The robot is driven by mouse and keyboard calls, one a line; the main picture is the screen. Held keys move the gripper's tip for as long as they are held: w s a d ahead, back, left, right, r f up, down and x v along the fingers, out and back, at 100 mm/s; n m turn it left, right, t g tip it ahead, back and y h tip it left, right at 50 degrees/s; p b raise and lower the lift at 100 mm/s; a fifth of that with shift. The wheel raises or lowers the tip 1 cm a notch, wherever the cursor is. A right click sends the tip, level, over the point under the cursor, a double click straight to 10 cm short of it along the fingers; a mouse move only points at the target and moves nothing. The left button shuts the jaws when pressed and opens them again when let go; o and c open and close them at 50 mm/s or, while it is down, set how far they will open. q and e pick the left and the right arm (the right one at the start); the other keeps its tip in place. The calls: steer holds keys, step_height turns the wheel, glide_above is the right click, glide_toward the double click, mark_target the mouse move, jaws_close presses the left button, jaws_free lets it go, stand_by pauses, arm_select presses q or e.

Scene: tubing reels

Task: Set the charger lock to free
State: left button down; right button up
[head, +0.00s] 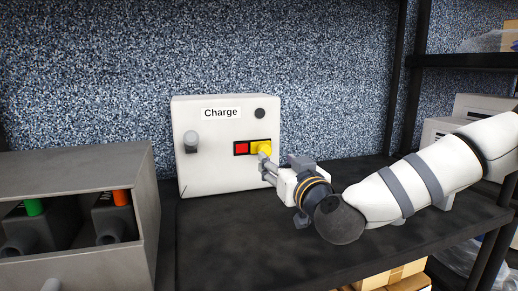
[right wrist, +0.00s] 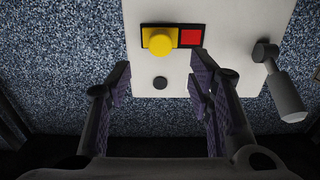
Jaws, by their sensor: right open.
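The white charger box (head: 230,170) stands on the dark shelf, with a "Charge" label (head: 221,113) on its front. Its lock strip has a red square (head: 241,148) at left and a yellow part with a round yellow knob (head: 264,147) at right. In the right wrist view the box appears upside down, with the yellow knob (right wrist: 160,41) left of the red square (right wrist: 191,37). My right gripper (head: 265,168) is open close to the knob; in the wrist view its fingers (right wrist: 161,88) are spread and nothing is between them. Contact with the knob cannot be told. My left gripper is out of view.
A grey lever (head: 191,141) is on the box's left side and a black round spot (head: 260,113) at its upper right. A grey open-fronted case (head: 85,165) with green-topped and orange-topped parts stands at left. Bare dark shelf (head: 250,245) lies in front of the box.

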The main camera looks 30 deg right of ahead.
mark_target(265, 151)
steer(key=x, duration=0.3)
steer(key=b+x, duration=0.1)
steer(key=x, duration=0.2)
steer(key=f+b+x, duration=0.1)
steer(key=x, duration=0.2)
steer(key=shift+w, duration=0.15)
steer(key=shift+w+r, duration=0.2)
steer(key=shift+w, duration=0.25)
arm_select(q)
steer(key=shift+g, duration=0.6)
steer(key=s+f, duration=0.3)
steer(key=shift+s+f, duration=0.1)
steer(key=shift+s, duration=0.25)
arm_select(e)
steer(key=shift+r, duration=0.1)
jaws_close()
